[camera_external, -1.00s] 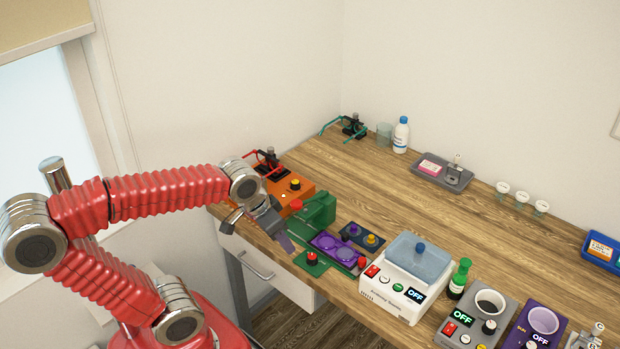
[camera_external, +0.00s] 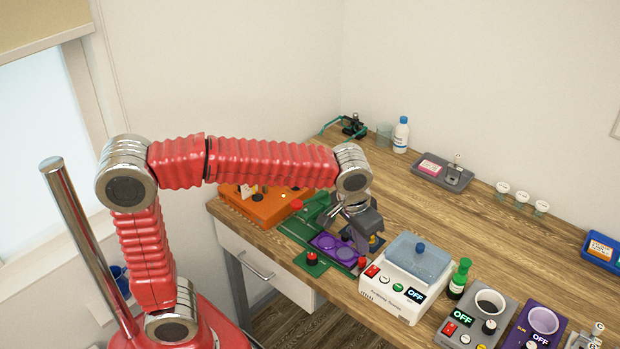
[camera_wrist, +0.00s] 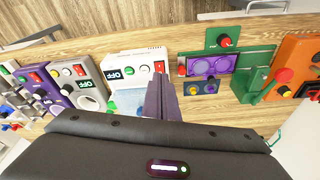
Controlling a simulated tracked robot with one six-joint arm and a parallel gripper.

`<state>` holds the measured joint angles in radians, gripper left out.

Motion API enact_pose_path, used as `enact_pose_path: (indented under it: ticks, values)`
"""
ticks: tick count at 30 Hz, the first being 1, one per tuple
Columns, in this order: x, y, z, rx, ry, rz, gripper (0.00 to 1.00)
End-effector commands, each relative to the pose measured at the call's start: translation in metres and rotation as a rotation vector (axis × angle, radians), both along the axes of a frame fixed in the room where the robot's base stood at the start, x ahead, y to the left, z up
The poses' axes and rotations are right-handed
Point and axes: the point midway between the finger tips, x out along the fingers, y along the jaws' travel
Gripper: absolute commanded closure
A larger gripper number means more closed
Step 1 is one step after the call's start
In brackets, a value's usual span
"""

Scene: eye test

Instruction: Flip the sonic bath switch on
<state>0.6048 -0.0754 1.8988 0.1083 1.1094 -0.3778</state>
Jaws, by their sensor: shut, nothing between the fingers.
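The sonic bath, a white box (camera_external: 382,297) with a pale blue lidded tank, stands at the front of the bench and reads OFF on its display (camera_external: 416,294). Its red switch (camera_external: 372,271) is at the left of its front panel. In the wrist view the bath (camera_wrist: 128,58) is upper middle, with the red switch (camera_wrist: 159,67) near the fingertips and the tank partly hidden by my gripper. My gripper (camera_external: 362,246) is shut and empty, above the purple-and-green device, left of the bath. In the wrist view its closed fingers (camera_wrist: 160,82) point up toward the switch.
The green device with purple plate (camera_external: 324,243) and the orange box (camera_external: 265,208) lie left of the bath. A green-capped bottle (camera_external: 456,285), a grey device (camera_external: 470,322) and a purple device (camera_external: 527,328) stand to its right.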

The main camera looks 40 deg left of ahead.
Motion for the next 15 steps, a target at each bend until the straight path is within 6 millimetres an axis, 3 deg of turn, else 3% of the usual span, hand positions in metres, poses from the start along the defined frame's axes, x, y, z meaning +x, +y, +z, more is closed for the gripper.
enact_pose_path:
  ticks: [3,8,15]
  values:
    - [0.012,-0.014,0.013,-0.003,-0.002,0.068,1.00]
    - [0.021,-0.013,0.036,-0.020,-0.016,0.186,1.00]
    - [0.017,-0.009,0.035,-0.022,-0.003,0.262,1.00]
